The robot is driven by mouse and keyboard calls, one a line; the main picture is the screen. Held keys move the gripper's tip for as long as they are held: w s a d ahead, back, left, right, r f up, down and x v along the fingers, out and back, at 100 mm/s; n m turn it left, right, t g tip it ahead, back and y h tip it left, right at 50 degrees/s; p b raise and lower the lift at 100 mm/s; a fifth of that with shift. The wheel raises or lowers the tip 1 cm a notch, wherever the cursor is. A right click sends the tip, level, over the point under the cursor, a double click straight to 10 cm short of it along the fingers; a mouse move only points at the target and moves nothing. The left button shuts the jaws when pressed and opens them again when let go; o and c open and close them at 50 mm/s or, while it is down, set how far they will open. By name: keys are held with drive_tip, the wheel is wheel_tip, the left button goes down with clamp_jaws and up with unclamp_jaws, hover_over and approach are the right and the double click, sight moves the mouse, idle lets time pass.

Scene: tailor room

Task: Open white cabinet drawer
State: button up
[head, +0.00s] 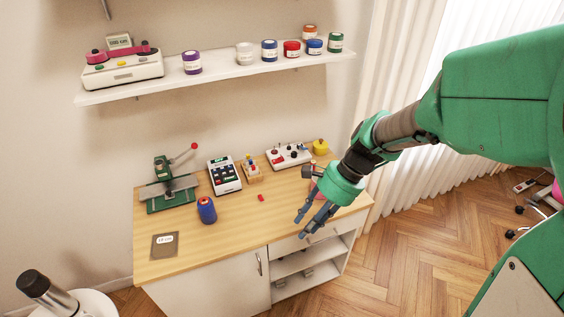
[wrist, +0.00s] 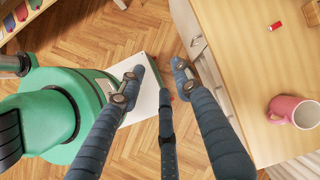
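The white cabinet (head: 215,292) has a wooden top, a door with a metal handle at left and open shelves at right. A white drawer front (head: 343,222) lies above the shelves, just under the top; it looks shut. My gripper (head: 301,227) is in front of the drawer and hides part of it. In the wrist view, my gripper (wrist: 158,66) has its fingers spread with nothing between them. The cabinet front shows beside the right finger, with a pale handle (wrist: 197,44) near that fingertip. I cannot tell whether they touch.
A pink mug (wrist: 296,111) stands on the wooden top (wrist: 235,60) near its edge. A blue spool (head: 207,210), a card terminal (head: 224,175) and a green press (head: 172,190) stand on it too.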

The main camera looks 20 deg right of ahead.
drive_tip(key=w+d+f+m+t+y+p, duration=0.1)
drive_tip(key=w+d+f+m+t+y, duration=0.15)
drive_tip(key=d+f+m, duration=0.5)
drive_tip(key=w+d+f+m+t+y+p, duration=0.1)
drive_tip(key=w+d+f+m+t+y, duration=0.2)
drive_tip(key=f+m, duration=0.6)
drive_tip(key=s+d+f+m+t, duration=0.2)
drive_tip(key=d+f+m+t, duration=0.2)
drive_tip(key=d+f+m, duration=0.3)
drive_tip(key=m+t+h+p, duration=0.2)
drive_tip(key=m+t+h, duration=0.3)
drive_tip(key=m, duration=0.7)
approach(325, 240)
drive_tip(key=d+r+v, duration=0.1)
drive_tip(key=v, duration=0.4)
drive_tip(key=shift+w+a+f+g, duration=0.15)
drive_tip(key=shift+a+g, duration=0.05)
drive_tip(key=shift+g, duration=0.05)
drive_tip(key=shift+a, duration=0.1)
drive_tip(key=b+x, duration=0.2)
drive_tip(key=x, duration=1.1)
drive_tip(key=shift+w+b, duration=0.35)
drive_tip(key=shift+b, duration=0.05)
drive_tip(key=shift+a+f, duration=0.1)
clamp_jaws()
